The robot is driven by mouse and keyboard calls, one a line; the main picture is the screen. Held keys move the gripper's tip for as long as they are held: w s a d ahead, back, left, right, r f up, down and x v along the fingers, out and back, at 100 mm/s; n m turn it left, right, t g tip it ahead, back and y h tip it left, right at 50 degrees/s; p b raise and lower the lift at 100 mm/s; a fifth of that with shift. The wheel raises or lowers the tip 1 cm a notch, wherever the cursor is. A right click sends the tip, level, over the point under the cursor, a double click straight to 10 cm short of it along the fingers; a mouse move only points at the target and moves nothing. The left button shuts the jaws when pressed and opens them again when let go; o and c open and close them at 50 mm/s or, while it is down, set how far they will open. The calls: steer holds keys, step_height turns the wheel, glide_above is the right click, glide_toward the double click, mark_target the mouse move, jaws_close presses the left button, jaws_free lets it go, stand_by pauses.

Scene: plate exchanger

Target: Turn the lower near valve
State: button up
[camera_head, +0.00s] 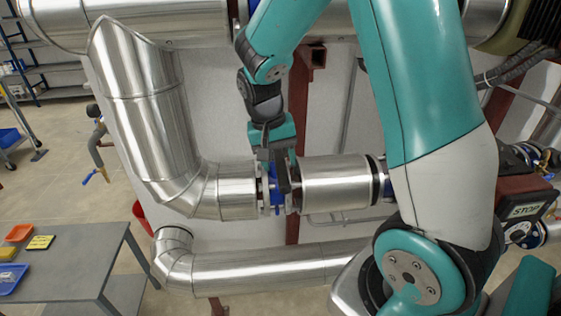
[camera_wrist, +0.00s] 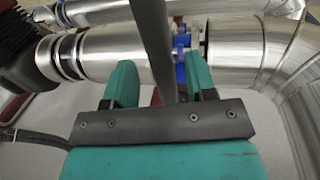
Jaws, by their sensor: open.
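A blue valve (camera_head: 277,192) sits between flanges in the silver insulated pipe, and it also shows in the wrist view (camera_wrist: 181,45). Its long dark grey lever (camera_head: 282,178) stands against the valve in the head view. In the wrist view the lever (camera_wrist: 150,35) runs from the top edge down between my teal fingers. My gripper (camera_head: 272,145) is at the valve from above, and its fingers (camera_wrist: 162,78) are open on either side of the lever. The gripper's front edge hides the lever's lower end in the wrist view, so contact cannot be told.
A second silver pipe (camera_head: 270,268) runs below, and a large pipe elbow (camera_head: 150,110) stands at left. A grey table (camera_head: 75,255) with colored trays is at lower left. A box marked STOP (camera_head: 525,210) is at right. Open floor shows at left.

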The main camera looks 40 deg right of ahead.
steer(key=shift+s+d+f, duration=0.1)
steer(key=shift+d+f, duration=0.1)
steer(key=shift+f, duration=0.95)
jaws_close()
